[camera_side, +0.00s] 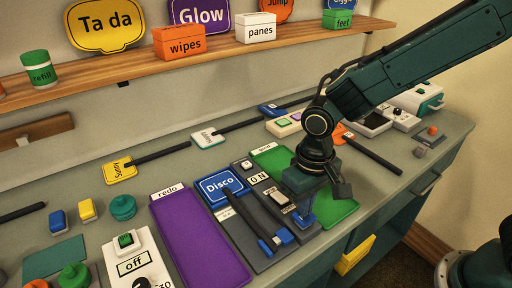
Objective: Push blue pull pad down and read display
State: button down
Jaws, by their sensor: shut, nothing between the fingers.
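My gripper (312,196) points down over the grey panel (262,262) right of centre, its fingers partly hidden by its own body. It is shut and appears empty. A small blue piece (302,219) shows directly below it on the panel; I cannot tell whether they touch. A second blue piece (283,237) lies just left of it, at the lower end of a dark bar. I cannot tell which is the pull pad. A small white plate reading "ON" (258,179) sits on the panel, left of my gripper; it may be the display.
A blue "Disco" sign (220,187) and purple mat (198,238) lie to the left. Green mats (336,212) flank my gripper. An "off" switch box (133,262) stands front left. A shelf (190,55) with boxes and signs runs along the back.

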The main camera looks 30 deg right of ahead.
jog(key=shift+f, duration=1)
dwell(0.5)
jog(key=shift+r, duration=3.9)
jog(key=s+d+r+t, duration=0.2)
jog(key=s+d+r, duration=0.3)
jog(key=s+d, duration=0.2)
jog(key=s+d+r+t, duration=0.3)
jog(key=s+d+r, duration=0.3)
jog(key=d, duration=0.3)
jog(key=shift+s+d+t, duration=0.3)
jog(key=shift+s, duration=0.6)
